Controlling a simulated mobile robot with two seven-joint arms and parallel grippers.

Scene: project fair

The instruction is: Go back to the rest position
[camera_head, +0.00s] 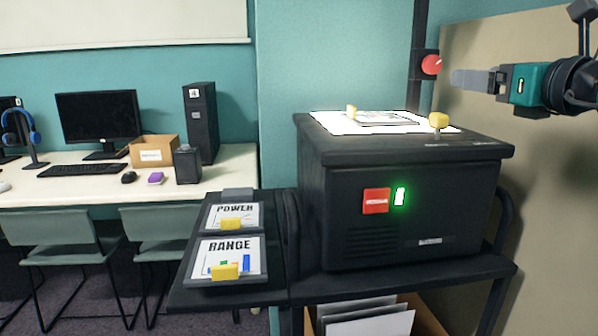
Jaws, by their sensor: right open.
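My right gripper (470,80) comes in from the upper right. It points left and hangs in the air above the right end of the black machine (400,220), apart from it and empty. It is seen side-on, so the gap between its fingers is hard to make out. The machine's top is brightly lit and bears a panel, with two yellow knobs (438,121) near it. On its front are a red switch (376,201) and a glowing green light (399,197). My left gripper is not in the picture.
A red round button (431,65) on a dark post stands close behind my right gripper. A side shelf (225,296) holds POWER and RANGE cards with yellow handles. A desk (235,165) with a monitor (98,118) and chairs stands left. A tan panel (560,180) borders the right.

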